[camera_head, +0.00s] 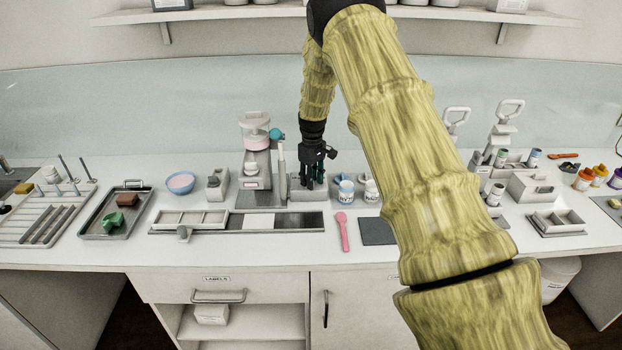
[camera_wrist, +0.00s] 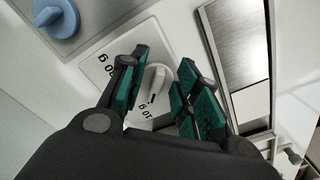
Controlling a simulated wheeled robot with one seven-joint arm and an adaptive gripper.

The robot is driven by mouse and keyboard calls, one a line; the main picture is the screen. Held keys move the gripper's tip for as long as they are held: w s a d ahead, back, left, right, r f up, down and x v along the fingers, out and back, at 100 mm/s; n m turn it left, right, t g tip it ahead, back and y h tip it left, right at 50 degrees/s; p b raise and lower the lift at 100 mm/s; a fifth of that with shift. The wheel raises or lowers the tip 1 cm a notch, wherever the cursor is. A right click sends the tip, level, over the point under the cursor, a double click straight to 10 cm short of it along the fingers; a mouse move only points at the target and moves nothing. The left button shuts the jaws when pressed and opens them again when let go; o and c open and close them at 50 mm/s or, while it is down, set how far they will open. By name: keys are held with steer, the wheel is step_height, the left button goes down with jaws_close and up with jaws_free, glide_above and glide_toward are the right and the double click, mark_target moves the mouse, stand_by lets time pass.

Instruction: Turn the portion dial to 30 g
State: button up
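The portion dial is a white knob (camera_wrist: 156,80) on a light square plate, seen in the wrist view. A "10 g" label shows below it and another label, partly covered by a finger, shows to its left. A small dark mark lies near the knob's lower end, toward "10 g". My gripper (camera_wrist: 162,85) is open, its teal-padded fingers on either side of the knob. I cannot tell whether the pads touch it. In the head view my gripper (camera_head: 313,182) points down over the box beside the cream mill (camera_head: 257,160); the dial is hidden there.
A blue-lidded jar (camera_head: 346,190) stands just right of my gripper. A long metal tray (camera_head: 300,222) lies in front of the mill, with a pink spoon (camera_head: 343,232) to its right. A pink-filled blue bowl (camera_head: 181,182) stands left.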

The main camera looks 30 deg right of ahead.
steer(key=shift+s+r, duration=0.15)
steer(key=shift+s, duration=0.05)
steer(key=c, duration=0.3)
steer(key=shift+w, duration=0.15)
steer(key=c, duration=0.4)
steer(key=shift+w+f, duration=0.2)
steer(key=shift+f, duration=0.05)
jaws_close()
steer(key=shift+a+r, duration=0.1)
steer(key=shift+a, duration=0.05)
